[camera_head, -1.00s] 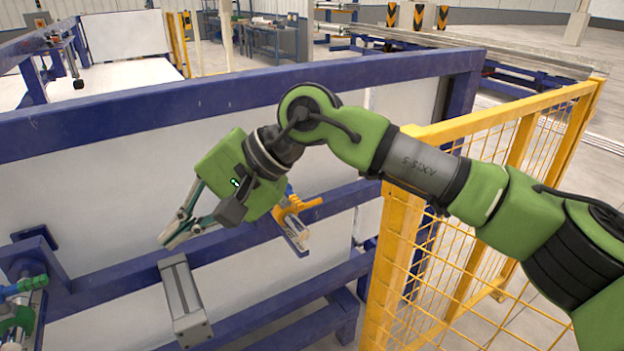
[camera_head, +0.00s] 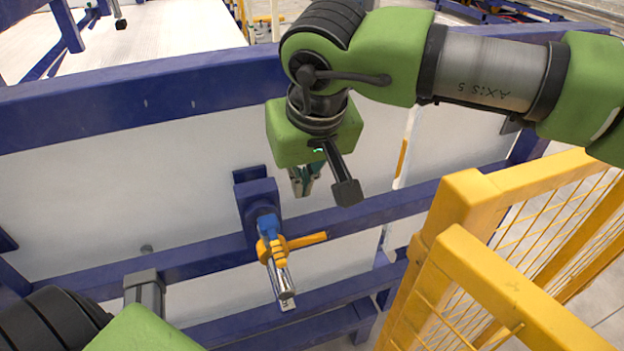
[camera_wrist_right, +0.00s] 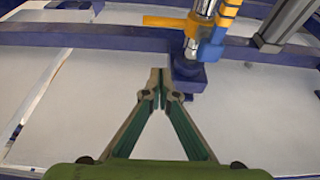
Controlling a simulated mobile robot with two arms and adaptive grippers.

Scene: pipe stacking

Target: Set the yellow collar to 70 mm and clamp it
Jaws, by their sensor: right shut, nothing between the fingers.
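The yellow collar (camera_head: 277,249) sits around a metal rod (camera_head: 284,284) that sticks out from a blue bracket (camera_head: 256,196) on the frame. A yellow handle (camera_head: 308,241) points right from the collar. A blue part (camera_head: 268,226) sits beside it, nearer the bracket. My right gripper (camera_head: 302,192) is shut and empty, pointing down, above and slightly right of the collar. In the right wrist view the closed fingertips (camera_wrist_right: 160,80) are apart from the collar (camera_wrist_right: 195,26). I cannot read any scale. My left gripper is not in view.
Blue rails run behind and below the rod, with white panels (camera_head: 120,205) between them. A yellow mesh fence (camera_head: 500,270) stands at the right. Part of my left arm fills the bottom left corner.

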